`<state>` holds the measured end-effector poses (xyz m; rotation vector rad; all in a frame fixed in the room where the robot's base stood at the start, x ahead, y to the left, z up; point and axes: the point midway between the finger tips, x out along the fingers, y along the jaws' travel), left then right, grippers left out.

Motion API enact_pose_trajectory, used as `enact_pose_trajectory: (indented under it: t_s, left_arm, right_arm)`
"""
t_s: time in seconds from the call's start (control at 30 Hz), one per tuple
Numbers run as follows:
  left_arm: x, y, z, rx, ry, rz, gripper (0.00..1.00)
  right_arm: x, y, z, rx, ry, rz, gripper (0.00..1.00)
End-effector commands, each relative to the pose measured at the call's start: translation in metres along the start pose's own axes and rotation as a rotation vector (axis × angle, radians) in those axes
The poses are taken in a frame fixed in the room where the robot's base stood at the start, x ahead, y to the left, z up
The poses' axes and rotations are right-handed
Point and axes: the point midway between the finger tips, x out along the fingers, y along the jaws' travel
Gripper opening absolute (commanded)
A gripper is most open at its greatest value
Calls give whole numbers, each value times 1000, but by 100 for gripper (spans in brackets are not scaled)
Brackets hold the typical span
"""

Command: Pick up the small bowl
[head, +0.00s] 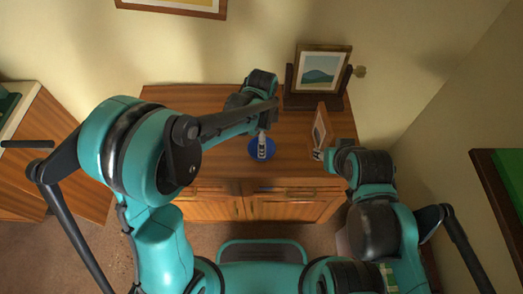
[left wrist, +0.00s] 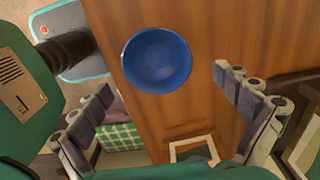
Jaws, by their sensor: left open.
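The small blue bowl (head: 254,155) sits on the wooden cabinet top, near its front edge. My left gripper (head: 262,146) is over the bowl and hides its middle in the head view. In the left wrist view the bowl (left wrist: 157,60) is empty and lies beyond the spread fingers of my left gripper (left wrist: 162,82). The fingers are open with nothing between them, apart from the bowl. My right gripper (head: 318,154) is at the right of the cabinet top, beside a picture frame; its fingers are too small to read.
The cabinet top (head: 205,160) is clear left of the bowl. A small picture frame (head: 321,129) stands right of the bowl, close to my right gripper. A larger framed picture (head: 322,70) on a dark stand is at the back right. A wooden unit (head: 60,150) stands at the left.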

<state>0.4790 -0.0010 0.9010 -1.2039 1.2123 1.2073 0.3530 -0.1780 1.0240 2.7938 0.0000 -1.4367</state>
Motion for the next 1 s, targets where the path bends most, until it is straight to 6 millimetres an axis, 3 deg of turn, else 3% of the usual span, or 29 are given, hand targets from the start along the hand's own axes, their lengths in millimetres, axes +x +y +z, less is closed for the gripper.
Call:
enact_pose_trajectory:
  t_s: [0.5,0.73,0.93,1.0]
  left_arm:
    - [66,4,1,-5,1,-2,100]
    - [66,4,1,-5,1,-2,100]
    - [66,4,1,-5,1,-2,51]
    - [66,4,1,-5,1,-2,51]
  right_arm:
    - [27,0,20,0,0,0,40]
    - [26,0,19,0,0,0,40]
    - [26,0,19,0,0,0,40]
    - [26,0,19,0,0,0,40]
